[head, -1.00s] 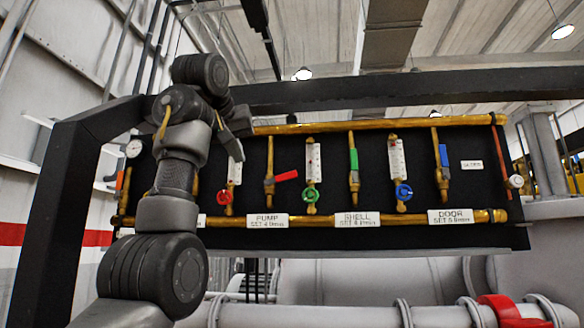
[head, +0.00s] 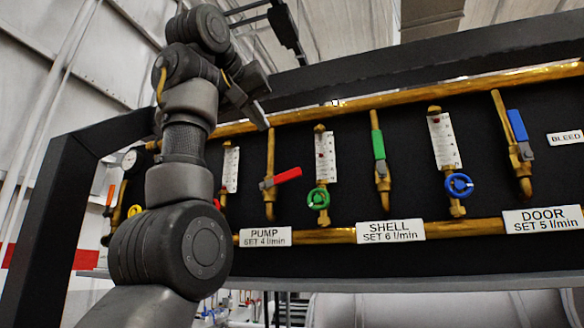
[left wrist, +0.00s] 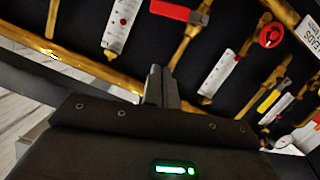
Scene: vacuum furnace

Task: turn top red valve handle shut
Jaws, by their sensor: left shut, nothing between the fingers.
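The red valve handle (head: 281,178) is a lever on the vertical brass pipe above the PUMP label (head: 265,236). It points right and slightly up, across the pipe. It also shows at the top edge of the left wrist view (left wrist: 178,12). My left gripper (head: 258,112) is raised at the upper brass pipe (head: 350,104), above and a little left of the red handle and apart from it. Its fingers are shut and empty; they show together in the left wrist view (left wrist: 159,85). My right gripper is not in view.
Right of the red handle are a green wheel (head: 318,198), a green lever (head: 379,146), a blue wheel (head: 459,186) and a blue lever (head: 517,125). A black frame beam (head: 400,82) runs above the panel. My left arm hides part of the panel's left side.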

